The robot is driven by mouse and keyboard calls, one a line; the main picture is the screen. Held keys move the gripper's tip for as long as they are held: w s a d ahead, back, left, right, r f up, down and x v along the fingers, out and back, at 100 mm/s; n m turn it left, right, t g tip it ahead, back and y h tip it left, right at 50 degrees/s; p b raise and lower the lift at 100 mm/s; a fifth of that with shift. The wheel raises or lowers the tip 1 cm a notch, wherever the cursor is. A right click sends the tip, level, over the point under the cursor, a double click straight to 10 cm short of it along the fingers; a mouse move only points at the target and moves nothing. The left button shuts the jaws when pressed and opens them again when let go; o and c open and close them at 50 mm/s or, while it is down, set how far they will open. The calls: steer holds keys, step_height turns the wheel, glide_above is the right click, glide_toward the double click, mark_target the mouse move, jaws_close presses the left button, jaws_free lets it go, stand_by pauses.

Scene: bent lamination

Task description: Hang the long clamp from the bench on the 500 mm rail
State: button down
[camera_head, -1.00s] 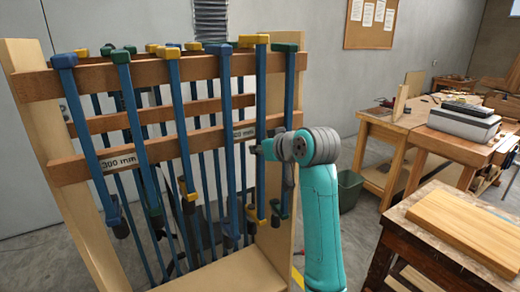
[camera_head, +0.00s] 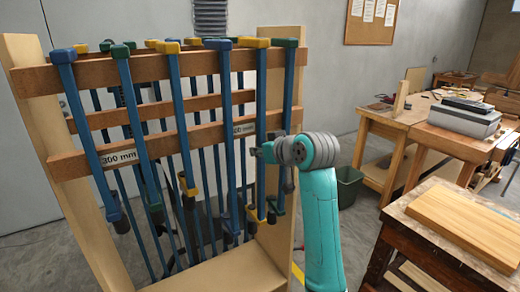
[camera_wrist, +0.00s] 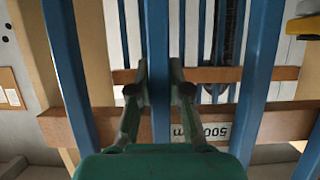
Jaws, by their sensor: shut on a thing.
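The held clamp is long and blue-barred, with a yellow head (camera_head: 255,42) level with the neighbouring heads at the top front rail (camera_head: 150,72). Its yellow lower jaw (camera_head: 256,218) hangs low on the rack. My gripper (camera_head: 262,151) is shut on its bar, and in the wrist view my gripper (camera_wrist: 159,90) has a finger on each side of the blue bar (camera_wrist: 158,40). The bar looks upright. I cannot tell whether the head bears on the rail. The 500 mm label (camera_wrist: 203,132) appears upside down, just beside the bar; in the head view this label (camera_head: 243,130) is partly hidden.
Other blue clamps with blue, green and yellow heads hang close on the left, and a green-headed one (camera_head: 286,43) on the right. A 300 mm label (camera_head: 120,157) is at left. The wooden side post (camera_head: 277,240) is close by. A bench (camera_head: 425,225) with a board stands at right.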

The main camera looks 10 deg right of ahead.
steer(key=shift+r, duration=0.1)
stand_by(0.3)
steer(key=c, duration=1.1)
jaws_free()
steer(key=shift+o, duration=0.4)
steer(key=v, duration=1.2)
steer(key=v, duration=0.6)
